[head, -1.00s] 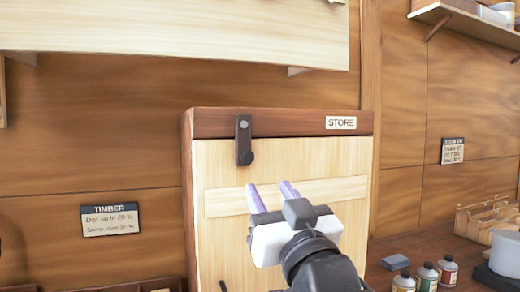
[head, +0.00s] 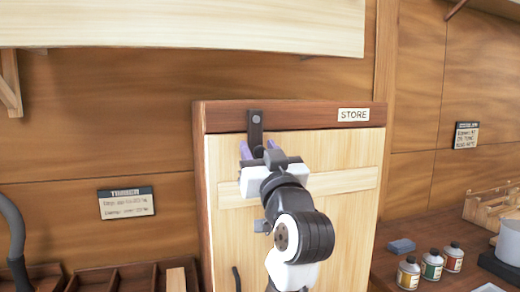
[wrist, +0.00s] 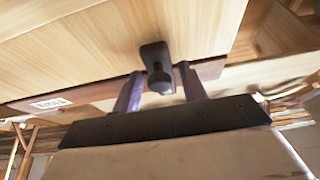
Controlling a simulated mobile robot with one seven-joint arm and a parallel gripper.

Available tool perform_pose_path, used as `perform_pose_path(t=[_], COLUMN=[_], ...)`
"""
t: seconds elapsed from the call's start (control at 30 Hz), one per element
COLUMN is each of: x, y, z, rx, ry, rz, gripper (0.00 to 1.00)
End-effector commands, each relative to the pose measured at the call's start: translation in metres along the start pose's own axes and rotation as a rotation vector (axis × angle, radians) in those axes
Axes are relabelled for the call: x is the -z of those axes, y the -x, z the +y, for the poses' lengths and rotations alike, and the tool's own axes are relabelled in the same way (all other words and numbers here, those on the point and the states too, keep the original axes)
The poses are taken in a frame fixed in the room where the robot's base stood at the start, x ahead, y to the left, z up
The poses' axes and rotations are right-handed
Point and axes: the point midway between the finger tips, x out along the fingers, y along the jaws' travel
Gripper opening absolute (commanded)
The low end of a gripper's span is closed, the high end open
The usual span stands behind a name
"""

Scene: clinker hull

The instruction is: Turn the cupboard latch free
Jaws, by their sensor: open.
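The dark latch (head: 255,126) hangs straight down from its pivot on the cupboard's reddish top rail, over the upper left of the pale door (head: 340,158). Its lower end is hidden behind my gripper (head: 258,149) in the head view. My gripper is open, with its two purple fingers pointing at the door. In the wrist view the latch (wrist: 154,58) with its round knob appears between the open fingers (wrist: 160,90). I see no clear contact between fingers and latch.
A STORE label (head: 353,115) is on the top rail. A pale overhanging board (head: 180,25) runs above the cupboard. A dark door handle (head: 237,279) shows low on the door.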

Motion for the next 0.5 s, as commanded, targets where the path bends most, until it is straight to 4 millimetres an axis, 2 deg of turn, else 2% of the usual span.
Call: perform_pose_path(t=[0.07,0.4,0.5], x=[-0.0002,0.0000,0.0000], y=[0.0002,0.0003,0.0004], z=[-0.0001,-0.0001,-0.0001], rx=[0.000,0.001,0.001], ry=[0.000,0.000,0.000], rz=[0.000,0.000,0.000], gripper=[0.42,0.00,0.00])
